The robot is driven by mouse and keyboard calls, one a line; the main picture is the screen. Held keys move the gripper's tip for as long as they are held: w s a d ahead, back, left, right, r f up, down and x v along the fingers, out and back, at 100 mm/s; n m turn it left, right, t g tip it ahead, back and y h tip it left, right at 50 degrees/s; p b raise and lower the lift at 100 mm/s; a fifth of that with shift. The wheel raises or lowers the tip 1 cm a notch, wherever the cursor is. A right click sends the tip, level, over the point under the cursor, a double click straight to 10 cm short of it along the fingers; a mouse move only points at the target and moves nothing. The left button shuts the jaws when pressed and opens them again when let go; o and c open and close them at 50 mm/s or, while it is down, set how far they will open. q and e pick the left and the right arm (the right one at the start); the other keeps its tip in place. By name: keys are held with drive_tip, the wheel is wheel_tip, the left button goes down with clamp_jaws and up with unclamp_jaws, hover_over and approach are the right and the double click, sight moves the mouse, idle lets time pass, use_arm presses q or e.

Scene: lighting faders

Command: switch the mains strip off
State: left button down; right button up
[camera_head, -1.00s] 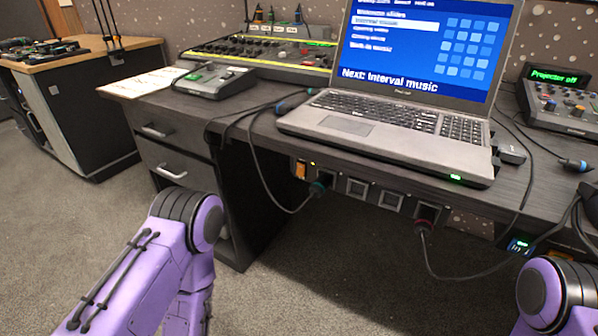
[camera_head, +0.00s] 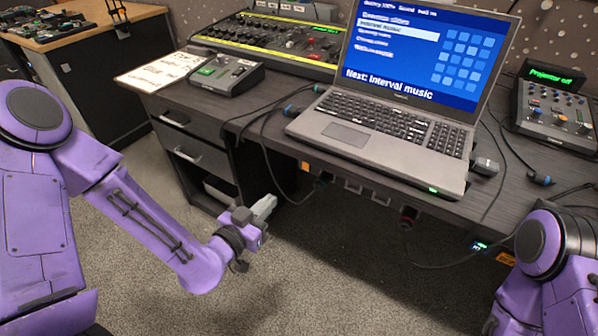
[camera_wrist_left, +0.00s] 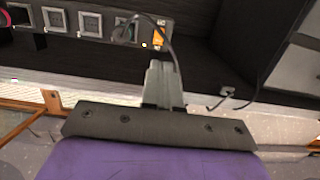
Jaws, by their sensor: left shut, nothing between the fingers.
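The mains strip (camera_head: 352,186) runs under the desk's front edge, with several sockets and an orange rocker switch (camera_head: 305,166) at its left end. In the left wrist view, which looks upside down, the strip (camera_wrist_left: 60,20) crosses the top left and the orange switch (camera_wrist_left: 159,38) sits at its right end, with a small lit yellow light beside it. My left gripper (camera_head: 268,206) is shut and empty, below and left of the switch, apart from it. In the wrist view its fingertips (camera_wrist_left: 162,68) appear just below the switch. My right gripper is out of view.
A black cable (camera_wrist_left: 172,45) loops from a strip plug close to the switch. The drawer unit (camera_head: 190,150) stands left of my left gripper. The laptop (camera_head: 385,125) sits on the desk above the strip. The floor below is clear.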

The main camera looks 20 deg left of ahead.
use_arm(q)
drive_tip(key=b, duration=0.3)
approach(305, 168)
drive_tip(key=x, duration=0.6)
drive_tip(key=shift+w, duration=0.4)
